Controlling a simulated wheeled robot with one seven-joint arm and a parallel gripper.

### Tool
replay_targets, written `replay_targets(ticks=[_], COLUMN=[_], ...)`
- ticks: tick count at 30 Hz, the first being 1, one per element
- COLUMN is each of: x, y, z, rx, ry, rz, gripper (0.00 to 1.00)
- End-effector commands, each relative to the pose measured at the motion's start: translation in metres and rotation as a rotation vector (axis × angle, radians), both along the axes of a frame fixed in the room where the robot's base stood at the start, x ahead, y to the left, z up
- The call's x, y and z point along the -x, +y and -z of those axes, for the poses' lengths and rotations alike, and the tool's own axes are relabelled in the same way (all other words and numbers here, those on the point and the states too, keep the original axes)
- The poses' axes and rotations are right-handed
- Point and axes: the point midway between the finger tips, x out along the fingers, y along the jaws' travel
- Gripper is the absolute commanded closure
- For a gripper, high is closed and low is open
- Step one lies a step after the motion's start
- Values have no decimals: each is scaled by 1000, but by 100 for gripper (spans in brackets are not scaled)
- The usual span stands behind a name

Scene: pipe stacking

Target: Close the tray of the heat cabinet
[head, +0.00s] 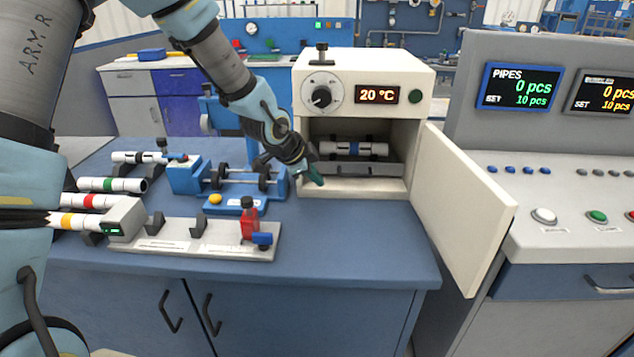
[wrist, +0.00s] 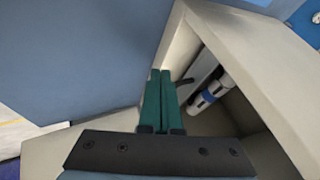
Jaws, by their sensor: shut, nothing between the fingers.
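The white heat cabinet (head: 445,72) stands on the blue workbench, its door (head: 462,215) swung open to the right. Inside, a grey tray (head: 355,170) lies near the cabinet floor, with a white pipe with a blue band (head: 352,148) behind it. The pipe also shows in the wrist view (wrist: 208,95), inside the cabinet. My gripper (head: 316,178) is at the left front of the cabinet opening. Its green fingers (wrist: 160,98) are together and empty, close to the tray front. I cannot tell whether they touch it. How far out the tray is pulled is unclear.
A blue clamping fixture (head: 235,185) stands left of the cabinet. A white measuring stand (head: 190,240) lies in front of it. Several banded pipes (head: 110,185) rest at the left. A control console (head: 560,190) stands to the right. The bench before the cabinet (head: 350,230) is clear.

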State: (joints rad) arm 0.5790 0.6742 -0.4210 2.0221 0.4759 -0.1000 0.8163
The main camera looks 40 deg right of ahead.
Motion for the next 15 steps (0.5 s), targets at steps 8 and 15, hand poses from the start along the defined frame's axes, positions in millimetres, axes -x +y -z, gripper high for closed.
replay_targets(ticks=[8,15], x=[4,9], y=[22,43], z=[-28,-56], rx=[-1,-3], ry=[-1,2], rz=[-2,-2], gripper=[100,100])
